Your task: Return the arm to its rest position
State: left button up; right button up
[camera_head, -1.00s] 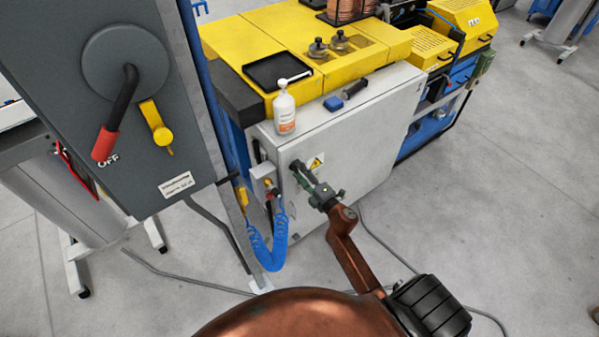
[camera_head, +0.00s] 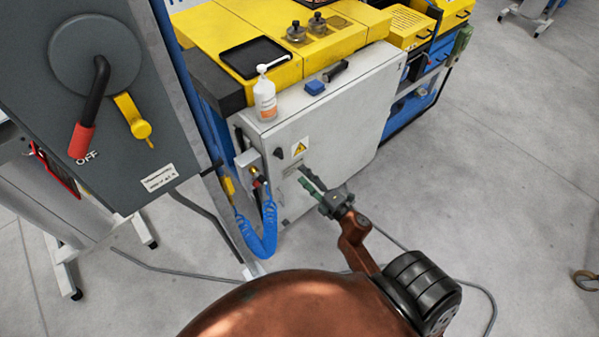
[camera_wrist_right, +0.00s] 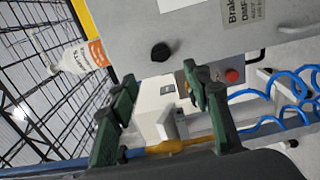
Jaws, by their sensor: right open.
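My right arm comes in from the bottom of the head view. Its gripper (camera_head: 308,178) is open and empty, in front of the grey-white cabinet (camera_head: 345,120). In the right wrist view its two green fingers are spread apart (camera_wrist_right: 160,88) with nothing held between them. A black knob (camera_head: 278,153) on the cabinet front is up and left of the fingertips, apart from them. The knob also shows in the right wrist view (camera_wrist_right: 160,52). My left gripper is not in view.
A grey switch panel (camera_head: 60,130) with a red-tipped lever (camera_head: 92,110) stands at the left. A blue coiled hose (camera_head: 265,230) hangs beside the cabinet. A white bottle (camera_head: 265,98) stands on the cabinet top. The floor to the right (camera_head: 510,170) is mostly clear.

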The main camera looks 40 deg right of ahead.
dwell(0.5)
jog(key=s+d+f+m+g+h, duration=0.1)
jog(key=s+f+m+g, duration=0.2)
jog(key=f, duration=0.9)
jog(key=s+f+m+g+h, duration=0.15)
jog(key=f+m, duration=0.25)
jog(key=f, duration=0.8)
jog(key=s+a+f+m+g, duration=0.1)
jog(key=s+f+m+g, duration=0.2)
jog(key=s+f, duration=0.8)
jog(key=s+a+f+m+g, duration=0.2)
jog(key=s+f+m+g, duration=0.2)
jog(key=s+f, duration=0.8)
notch_tip(320, 180, down, 4)
jog(key=shift+s+a+f+g+y+b, duration=0.15)
jog(key=shift+s+a+g+y+b, duration=0.1)
jog(key=shift+s+g+y+b, duration=0.15)
jog(key=s+a+f+m+g, duration=0.1)
jog(key=s+f, duration=0.1)
jog(key=s, duration=0.4)
jog(key=s+a+f+m+g, duration=0.1)
jog(key=s+f+g, duration=0.1)
jog(key=s, duration=0.4)
jog(key=s+a+f+m+g, duration=0.1)
jog(key=s+f, duration=0.2)
jog(key=s, duration=0.3)
jog(key=shift+s+f+g, duration=0.15)
jog(key=shift+s+g, duration=0.05)
jog(key=shift+g, duration=0.15)
